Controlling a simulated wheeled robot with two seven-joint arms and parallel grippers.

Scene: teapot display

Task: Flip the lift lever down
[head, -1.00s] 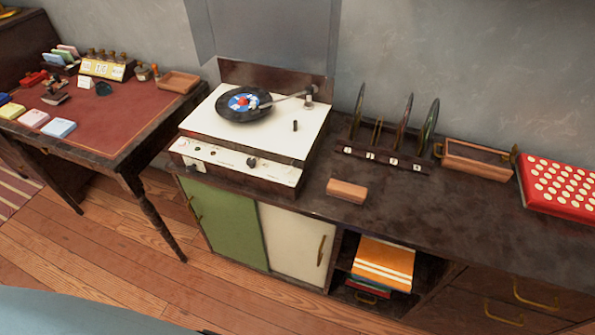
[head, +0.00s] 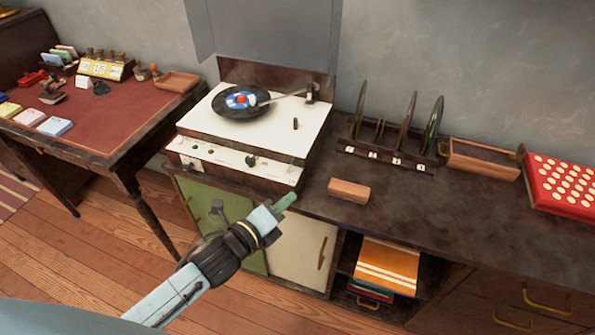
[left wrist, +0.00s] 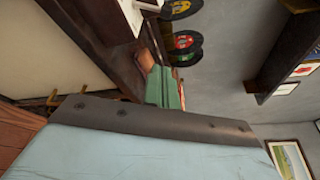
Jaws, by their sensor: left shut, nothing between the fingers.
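A record player (head: 262,134) with a cream top stands on the dark cabinet in the head view, a record (head: 243,101) on its platter. The tonearm (head: 284,97) reaches over the record from its back right. A small dark upright lever (head: 295,124) stands on the top plate, right of the record. My left gripper (head: 290,198) is in front of the player's lower right corner, with its green fingers shut and empty, apart from the lever. The green fingers also show in the left wrist view (left wrist: 163,88). My right gripper is not in view.
A brown block (head: 348,191) lies on the cabinet top (head: 400,207) right of the player. A record rack (head: 390,155), a wooden tray (head: 482,158) and a red box (head: 562,186) stand farther right. A desk (head: 95,130) is at left.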

